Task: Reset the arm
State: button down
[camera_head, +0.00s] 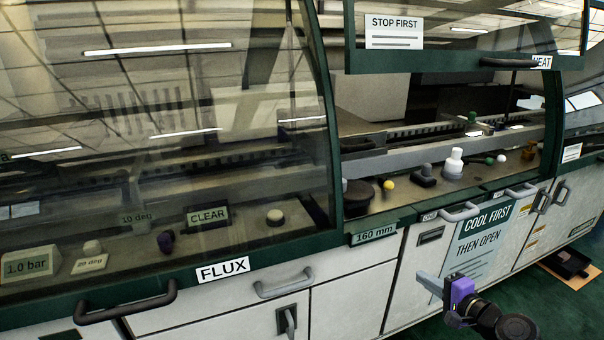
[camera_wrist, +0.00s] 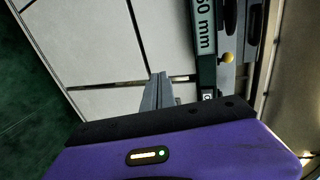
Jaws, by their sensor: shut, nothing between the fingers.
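My gripper (camera_head: 432,284) is at the lower right in the head view, in front of the white cabinet fronts of the solder machine. Its purple body shows there, with dark arm links behind it. In the wrist view the purple housing fills the bottom, and the grey fingers (camera_wrist: 157,92) are together with nothing between them. The fingers appear apart from the cabinet panels (camera_wrist: 104,58) behind them.
The machine's green ledge with the 160 mm label (camera_head: 374,234) runs above the cabinets. Small knobs, a yellow ball (camera_head: 389,185) and a white knob (camera_head: 453,163) stand on the shelf. Door handles (camera_head: 284,283) stick out. A dark tray (camera_head: 570,263) lies on the green floor at right.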

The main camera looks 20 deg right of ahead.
jog(key=d+r+h, duration=0.3)
jog(key=d, duration=0.2)
jog(key=s+a+n+h, duration=0.2)
jog(key=s+n+h, duration=0.1)
jog(key=s, duration=0.3)
jog(key=s+a+r+n+y+p, duration=0.1)
jog(key=s+a+n, duration=0.6)
jog(key=s+a, duration=0.8)
jog(key=s+a+r+n+y+p, duration=0.1)
jog(key=s+a+r+n+y, duration=0.3)
jog(key=s+a, duration=1.1)
jog(key=s+r+n, duration=0.1)
jog(key=s+n, duration=0.2)
jog(key=s, duration=0.2)
jog(key=shift+s+a, duration=0.3)
